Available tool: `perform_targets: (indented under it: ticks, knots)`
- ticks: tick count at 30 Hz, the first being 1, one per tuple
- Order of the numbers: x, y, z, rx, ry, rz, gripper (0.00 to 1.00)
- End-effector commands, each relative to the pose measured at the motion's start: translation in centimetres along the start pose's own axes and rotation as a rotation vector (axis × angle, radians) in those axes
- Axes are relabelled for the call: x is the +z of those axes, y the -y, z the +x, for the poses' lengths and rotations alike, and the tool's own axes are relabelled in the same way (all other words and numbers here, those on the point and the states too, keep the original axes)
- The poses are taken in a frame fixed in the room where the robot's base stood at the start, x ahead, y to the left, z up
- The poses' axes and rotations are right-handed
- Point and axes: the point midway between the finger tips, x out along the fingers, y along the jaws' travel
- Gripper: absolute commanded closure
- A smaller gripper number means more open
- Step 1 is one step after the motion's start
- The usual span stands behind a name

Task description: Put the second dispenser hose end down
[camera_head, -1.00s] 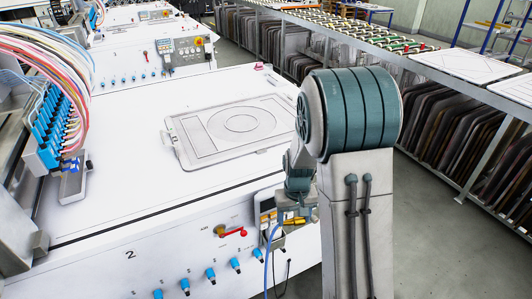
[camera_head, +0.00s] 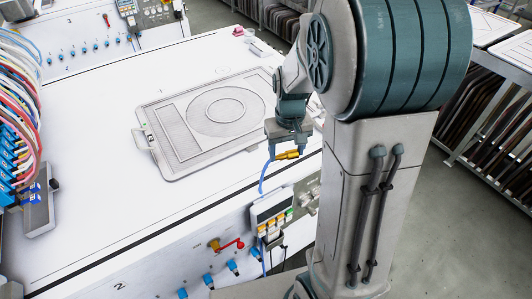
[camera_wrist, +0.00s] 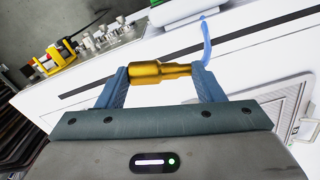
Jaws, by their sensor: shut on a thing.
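My gripper (camera_head: 274,152) is shut on a brass hose end (camera_wrist: 160,71), which lies crosswise between the two blue-grey fingers in the wrist view. The brass hose end (camera_head: 288,155) also shows in the head view, held in the air by the front edge of the white machine top. A blue hose (camera_wrist: 207,42) runs from its narrow end; in the head view the blue hose (camera_head: 264,178) hangs down toward the machine's front. A dispenser unit (camera_head: 271,212) with yellow and green parts is on the machine's front panel below my gripper.
A framed screen plate (camera_head: 205,120) lies on the white machine top (camera_head: 90,215). A nozzle block with coloured hoses (camera_head: 15,150) stands at the left. Racks of boards (camera_head: 500,150) stand at the right.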

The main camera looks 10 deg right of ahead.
Motion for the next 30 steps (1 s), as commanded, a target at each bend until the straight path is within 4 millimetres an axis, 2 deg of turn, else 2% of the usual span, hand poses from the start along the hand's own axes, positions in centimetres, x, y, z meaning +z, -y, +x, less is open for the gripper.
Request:
perform_targets:
  ticks: [7, 13, 20, 27, 30]
  knots:
    - [-3.9, 1.9, 2.5, 0.001, 0.003, -0.003, 0.62]
    - [-6.2, 3.1, 4.1, 0.001, 0.001, -0.001, 0.62]
    - [-7.0, 3.4, 5.1, 0.0, 0.002, 0.0, 0.62]
    - [-6.9, 3.4, 8.2, 0.0, 0.002, 0.0, 0.62]
    - [-7.0, 3.4, 8.6, 0.0, -0.001, 0.0, 0.62]
